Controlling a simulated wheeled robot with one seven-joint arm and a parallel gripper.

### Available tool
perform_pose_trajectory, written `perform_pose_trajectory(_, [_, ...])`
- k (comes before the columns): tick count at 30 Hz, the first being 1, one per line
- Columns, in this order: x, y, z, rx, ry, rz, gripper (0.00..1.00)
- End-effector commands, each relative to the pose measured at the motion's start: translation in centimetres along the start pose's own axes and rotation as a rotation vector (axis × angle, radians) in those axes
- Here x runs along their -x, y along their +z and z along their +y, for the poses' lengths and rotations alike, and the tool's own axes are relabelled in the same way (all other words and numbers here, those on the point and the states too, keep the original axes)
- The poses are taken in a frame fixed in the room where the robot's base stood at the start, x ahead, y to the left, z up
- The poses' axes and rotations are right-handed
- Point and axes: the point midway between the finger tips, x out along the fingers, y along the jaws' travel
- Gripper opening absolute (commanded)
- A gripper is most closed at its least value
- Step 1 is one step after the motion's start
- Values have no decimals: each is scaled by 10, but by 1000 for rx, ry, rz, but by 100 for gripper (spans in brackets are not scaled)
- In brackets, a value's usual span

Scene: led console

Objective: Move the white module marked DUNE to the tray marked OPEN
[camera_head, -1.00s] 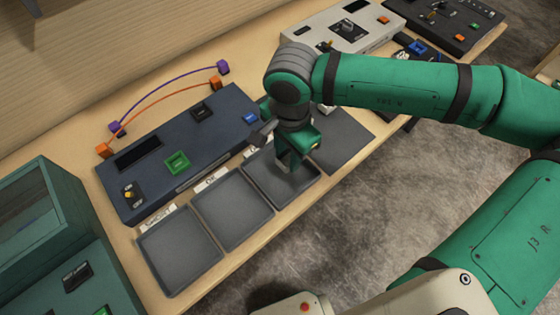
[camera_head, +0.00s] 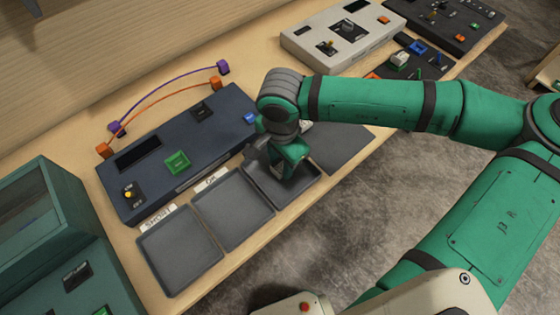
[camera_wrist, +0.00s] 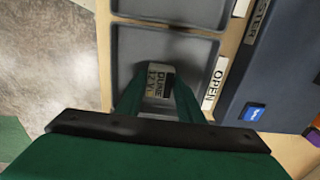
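The white module marked DUNE (camera_wrist: 160,78) shows in the wrist view between the two green fingers of my gripper (camera_wrist: 159,92). The fingers appear closed against its sides. The module is over or in the dark grey tray (camera_wrist: 197,62) beside the OPEN label (camera_wrist: 214,84); whether it touches the tray floor I cannot tell. In the head view my gripper (camera_head: 285,170) points down into this tray (camera_head: 303,190), the third of the row. There my gripper hides the module and the OPEN label.
The SHORT tray (camera_head: 180,250) and the OK tray (camera_head: 233,208) are empty. The dark blue console (camera_head: 215,130) stands behind the trays, with a green button (camera_head: 177,162). A dark mat (camera_head: 345,145) lies to the right. A pale console (camera_head: 340,35) is farther back.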

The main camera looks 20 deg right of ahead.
Motion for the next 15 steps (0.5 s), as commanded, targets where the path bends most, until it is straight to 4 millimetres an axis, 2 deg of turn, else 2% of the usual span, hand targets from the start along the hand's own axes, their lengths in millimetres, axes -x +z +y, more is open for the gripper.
perform_pose_trajectory(11, [2, 0, 0, 0, 0, 0, 49])
perform_pose_trajectory(15, [12, -1, 0, 0, -1, 3, 49])
